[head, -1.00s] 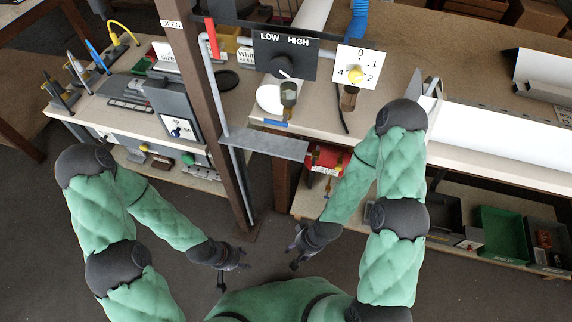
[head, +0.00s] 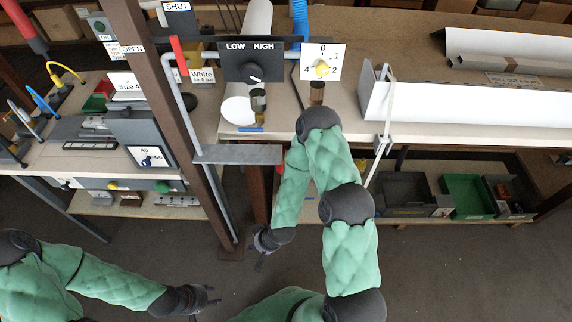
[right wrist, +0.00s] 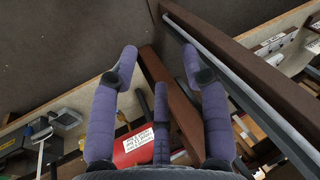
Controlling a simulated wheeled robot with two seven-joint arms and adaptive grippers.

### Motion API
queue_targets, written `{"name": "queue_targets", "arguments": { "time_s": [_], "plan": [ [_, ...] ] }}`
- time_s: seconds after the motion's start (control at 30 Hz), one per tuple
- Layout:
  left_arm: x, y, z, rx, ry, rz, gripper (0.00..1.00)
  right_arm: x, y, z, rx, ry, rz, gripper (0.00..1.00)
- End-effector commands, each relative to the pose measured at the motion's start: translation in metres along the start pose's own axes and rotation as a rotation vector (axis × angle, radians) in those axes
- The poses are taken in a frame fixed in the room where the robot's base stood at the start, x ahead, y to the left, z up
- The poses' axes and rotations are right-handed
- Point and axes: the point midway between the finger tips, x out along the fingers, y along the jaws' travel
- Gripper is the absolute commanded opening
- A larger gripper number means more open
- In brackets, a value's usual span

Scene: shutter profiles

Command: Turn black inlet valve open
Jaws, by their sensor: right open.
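OPEN (head: 131,49) and SHUT (head: 177,6) labels show by the brown post in the head view. A red handle (head: 179,56) stands on a grey pipe beside them. I cannot make out a black valve handle for certain. My right gripper (head: 262,246) is below the bench front, right of the post's foot, well below the labels. In the right wrist view its fingers (right wrist: 160,75) are spread and empty. My left gripper (head: 207,300) is low over the floor with fingers apart, holding nothing visible.
The brown post (head: 165,95) and a grey metal shelf (head: 238,154) are near my right arm. A red box (right wrist: 132,147) lies below the right fingers.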

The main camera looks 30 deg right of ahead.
Motion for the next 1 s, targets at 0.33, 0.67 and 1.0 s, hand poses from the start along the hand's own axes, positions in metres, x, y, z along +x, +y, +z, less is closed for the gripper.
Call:
{"name": "queue_targets", "arguments": {
  "time_s": [0.33, 0.67, 1.0],
  "plan": [
    [0.010, -0.004, -0.001, 0.000, 0.000, 0.000, 0.40, 0.049, 0.046, -0.113, -0.002, 0.443, 0.087, 0.46],
    [0.021, -0.007, -0.001, 0.000, 0.000, 0.000, 0.40, 0.035, 0.116, -0.203, -0.026, 0.985, 0.290, 0.46],
    [0.028, -0.010, -0.001, 0.000, 0.000, 0.000, 0.40, -0.013, 0.156, -0.219, -0.050, 1.333, 0.480, 0.46]
  ]
}}
